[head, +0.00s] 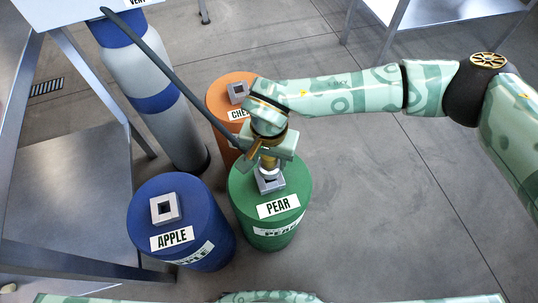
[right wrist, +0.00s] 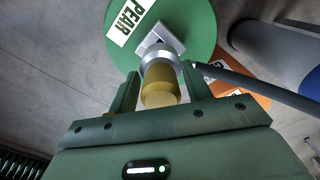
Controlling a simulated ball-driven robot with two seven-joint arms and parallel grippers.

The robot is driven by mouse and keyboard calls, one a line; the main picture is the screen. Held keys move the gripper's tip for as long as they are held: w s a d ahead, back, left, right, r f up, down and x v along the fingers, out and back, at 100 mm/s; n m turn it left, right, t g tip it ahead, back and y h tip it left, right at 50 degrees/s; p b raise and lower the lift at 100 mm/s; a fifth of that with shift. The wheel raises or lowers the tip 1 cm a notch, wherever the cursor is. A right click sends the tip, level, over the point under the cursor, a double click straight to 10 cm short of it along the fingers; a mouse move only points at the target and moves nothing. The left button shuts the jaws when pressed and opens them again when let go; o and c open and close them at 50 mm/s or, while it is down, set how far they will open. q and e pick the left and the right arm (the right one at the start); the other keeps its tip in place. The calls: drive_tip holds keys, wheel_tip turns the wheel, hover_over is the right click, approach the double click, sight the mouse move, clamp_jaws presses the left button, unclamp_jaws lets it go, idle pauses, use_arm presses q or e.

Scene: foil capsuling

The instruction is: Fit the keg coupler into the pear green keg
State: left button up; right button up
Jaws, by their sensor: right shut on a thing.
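The pear green keg (head: 248,212) stands upright on the floor, labelled PEAR, with a grey square socket (head: 270,187) on top. The keg coupler (head: 268,171), a brass body with a silver collar, is between the fingers of my right gripper (head: 267,152), which is shut on it directly above that socket. In the right wrist view, the coupler's brass body (right wrist: 160,92) is between the fingers (right wrist: 160,88) and its silver end overlaps the socket (right wrist: 160,40). I cannot tell how deep it sits, as the collar hides the opening. My left gripper is not in view.
A dark hose (head: 180,88) slants from upper left to my gripper. A blue APPLE keg (head: 145,222) stands close left, an orange keg (head: 217,98) behind. A grey and blue cylinder (head: 140,75) and metal table (head: 70,190) are left. Floor at right (head: 400,210) is clear.

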use_arm(q)
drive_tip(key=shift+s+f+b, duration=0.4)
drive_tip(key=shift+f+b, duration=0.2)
drive_tip(key=shift+b, duration=0.2)
use_arm(e)
drive_tip(key=shift+f, duration=1.9)
drive_tip(key=o, duration=1.3)
wheel_tip(320, 180, up, 2)
drive_tip(key=shift+r+p, duration=0.2)
drive_tip(key=shift+p, duration=0.35)
wheel_tip(320, 180, up, 9)
drive_tip(key=p, duration=0.3)
drive_tip(key=shift+r+p, duration=0.2)
drive_tip(key=shift+p, duration=0.15)
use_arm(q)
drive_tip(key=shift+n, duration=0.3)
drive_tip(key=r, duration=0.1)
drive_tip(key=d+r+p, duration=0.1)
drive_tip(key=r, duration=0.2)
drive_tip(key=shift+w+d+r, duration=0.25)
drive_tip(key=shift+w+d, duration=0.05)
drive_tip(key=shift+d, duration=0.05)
use_arm(e)
wheel_tip(320, 180, up, 4)
drive_tip(key=shift+r, duration=0.25)
